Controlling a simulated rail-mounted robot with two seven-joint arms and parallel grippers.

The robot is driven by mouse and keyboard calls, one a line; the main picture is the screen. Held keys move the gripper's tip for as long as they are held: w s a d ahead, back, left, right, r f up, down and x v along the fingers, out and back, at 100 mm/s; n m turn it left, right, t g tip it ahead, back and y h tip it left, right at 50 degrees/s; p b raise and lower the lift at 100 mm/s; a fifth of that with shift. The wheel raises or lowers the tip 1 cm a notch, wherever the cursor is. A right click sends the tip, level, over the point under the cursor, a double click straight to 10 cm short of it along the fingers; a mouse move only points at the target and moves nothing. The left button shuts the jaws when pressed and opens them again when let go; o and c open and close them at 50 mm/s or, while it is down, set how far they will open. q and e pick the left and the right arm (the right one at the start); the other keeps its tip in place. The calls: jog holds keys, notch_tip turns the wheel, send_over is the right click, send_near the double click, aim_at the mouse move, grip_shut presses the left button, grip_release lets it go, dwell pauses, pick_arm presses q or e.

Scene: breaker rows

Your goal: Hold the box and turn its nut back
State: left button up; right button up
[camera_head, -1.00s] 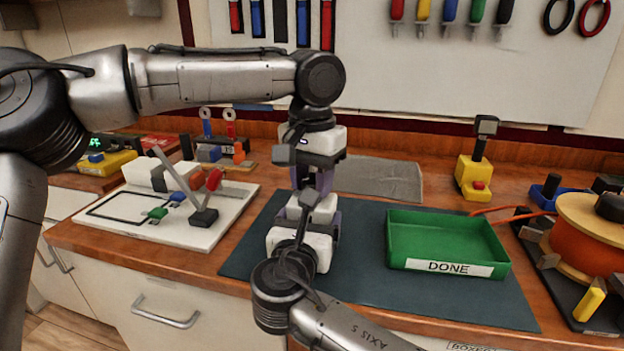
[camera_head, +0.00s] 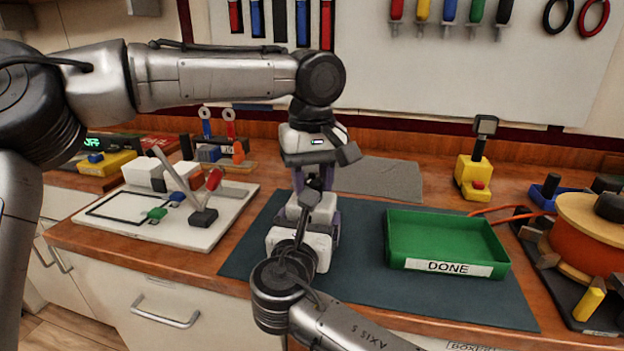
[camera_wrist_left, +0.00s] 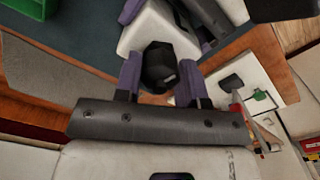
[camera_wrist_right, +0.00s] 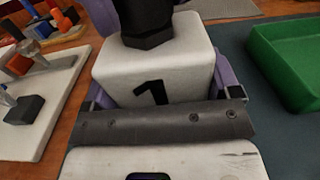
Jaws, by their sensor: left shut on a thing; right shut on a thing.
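The white box (camera_wrist_right: 150,65) with a black "1" on its face shows in the right wrist view. A black nut (camera_wrist_right: 146,22) stands on its top. My right gripper (camera_head: 318,222) is shut on the box, one purple finger at each side of it. My left gripper (camera_head: 314,182) comes down from above. In the left wrist view the nut (camera_wrist_left: 159,68) sits between its two purple fingers, and the gripper is shut on it. In the head view my grippers mostly hide the box and nut.
The box is over a dark mat (camera_head: 360,290). A green DONE tray (camera_head: 447,267) stands to the right, with a cable spool (camera_head: 583,235) beyond it. A white board with a lever (camera_head: 160,228) is at the left. A yellow device (camera_head: 474,178) stands behind.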

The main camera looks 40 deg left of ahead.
aim_at(312, 178)
pick_arm(q)
jog(key=shift+n, duration=0.5)
jog(key=o, duration=0.9)
jog(key=shift+o, duration=0.2)
jog(key=shift+r, duration=0.1)
notch_tip(312, 178, up, 12)
dwell(0.4)
